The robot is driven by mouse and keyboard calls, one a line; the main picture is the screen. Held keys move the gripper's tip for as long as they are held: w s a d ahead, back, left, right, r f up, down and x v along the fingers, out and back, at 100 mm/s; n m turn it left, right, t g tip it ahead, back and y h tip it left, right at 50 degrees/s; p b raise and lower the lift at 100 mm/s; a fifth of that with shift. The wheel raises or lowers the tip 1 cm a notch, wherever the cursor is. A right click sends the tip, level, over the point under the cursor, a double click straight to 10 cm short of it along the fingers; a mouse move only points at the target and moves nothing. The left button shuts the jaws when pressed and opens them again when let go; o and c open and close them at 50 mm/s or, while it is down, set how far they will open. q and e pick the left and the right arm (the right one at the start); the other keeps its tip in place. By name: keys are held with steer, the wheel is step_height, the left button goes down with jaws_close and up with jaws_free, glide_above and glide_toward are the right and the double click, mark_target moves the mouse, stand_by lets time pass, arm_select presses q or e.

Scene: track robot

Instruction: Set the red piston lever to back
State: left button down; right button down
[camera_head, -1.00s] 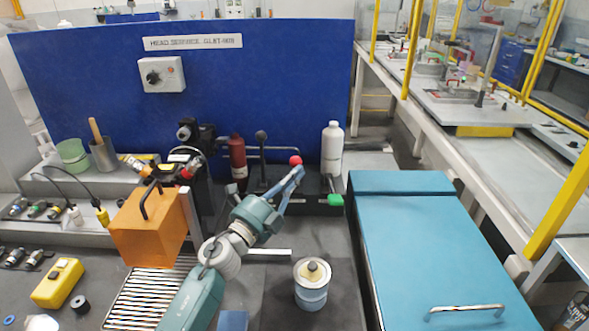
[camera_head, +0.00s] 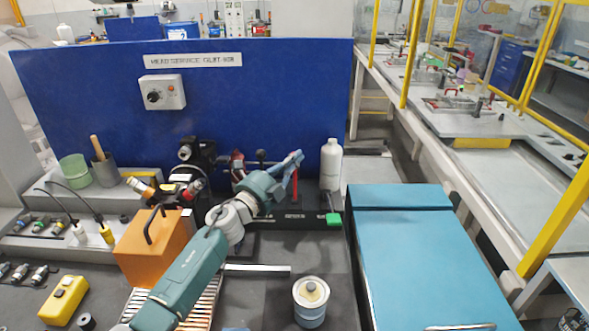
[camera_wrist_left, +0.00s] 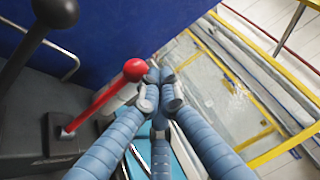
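The red piston lever has a red ball knob and a red shaft. In the head view its shaft (camera_head: 295,187) stands about upright below my gripper's fingers, and its knob is hidden behind them. In the left wrist view the knob (camera_wrist_left: 135,70) is plain to see, and the shaft leans up from a slot in a dark base. My left gripper (camera_head: 294,159) is at the lever's top. Its blue fingers (camera_wrist_left: 160,76) converge with their tips together, just right of the knob and not around it. Whether they touch it I cannot tell. My right gripper is not in view.
A black-knobbed lever (camera_wrist_left: 55,14) stands left of the red one. A white bottle (camera_head: 331,165) and a green block (camera_head: 333,219) are to the right. A red bottle (camera_head: 237,168) is to the left, and the blue panel (camera_head: 260,100) is behind.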

arm_select(q)
steer(key=shift+w+r, duration=0.15)
steer(key=shift+w, duration=0.7)
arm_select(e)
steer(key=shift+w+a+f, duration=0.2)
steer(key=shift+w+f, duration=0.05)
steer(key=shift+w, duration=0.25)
